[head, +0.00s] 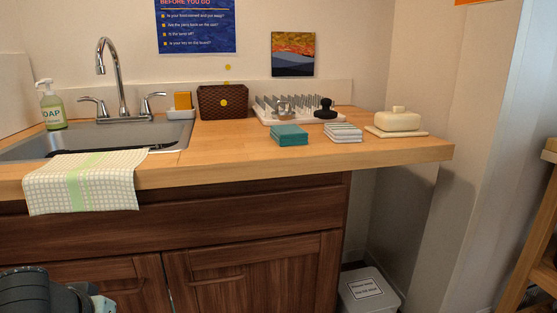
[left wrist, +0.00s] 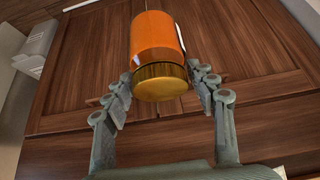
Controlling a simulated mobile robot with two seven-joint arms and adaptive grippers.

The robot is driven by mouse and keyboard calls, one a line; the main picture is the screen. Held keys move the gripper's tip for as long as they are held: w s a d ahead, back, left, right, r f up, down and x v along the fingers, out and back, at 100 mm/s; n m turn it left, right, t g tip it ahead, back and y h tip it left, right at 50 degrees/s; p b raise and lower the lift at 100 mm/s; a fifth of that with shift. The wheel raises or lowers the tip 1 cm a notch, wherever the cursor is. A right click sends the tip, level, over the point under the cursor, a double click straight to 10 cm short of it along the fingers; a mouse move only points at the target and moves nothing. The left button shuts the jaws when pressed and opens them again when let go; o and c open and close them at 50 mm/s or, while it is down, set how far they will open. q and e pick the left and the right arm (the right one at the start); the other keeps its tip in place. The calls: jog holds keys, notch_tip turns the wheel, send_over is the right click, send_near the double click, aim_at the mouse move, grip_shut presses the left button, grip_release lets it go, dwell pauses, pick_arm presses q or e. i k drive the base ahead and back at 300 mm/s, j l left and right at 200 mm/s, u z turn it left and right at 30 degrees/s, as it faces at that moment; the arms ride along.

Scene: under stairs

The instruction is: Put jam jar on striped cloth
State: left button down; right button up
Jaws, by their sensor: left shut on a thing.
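The jam jar (left wrist: 158,45), orange with a gold lid, is in the left wrist view, its lid end towards my palm. My left gripper (left wrist: 165,93) is shut on it, one finger on each side, in front of the wooden cabinet doors. In the head view only part of my left arm shows at the bottom left corner; the jar is not visible there. A folded white cloth with grey stripes (head: 343,133) lies on the right part of the counter, with nothing on it. My right gripper is in neither view.
On the wooden counter (head: 230,160), a teal folded cloth (head: 289,135) lies left of the striped one. A butter dish (head: 397,120) is to its right, a rack (head: 288,108) and dark stamp-like object (head: 325,107) behind. A checked towel (head: 85,182) hangs by the sink.

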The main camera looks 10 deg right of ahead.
aim_at(343, 126)
jog(key=i+j, duration=0.1)
jog(key=j, duration=0.35)
jog(key=i+j, duration=0.15)
jog(key=j, duration=0.3)
jog(key=j+z, duration=0.15)
jog(key=z, duration=1.15)
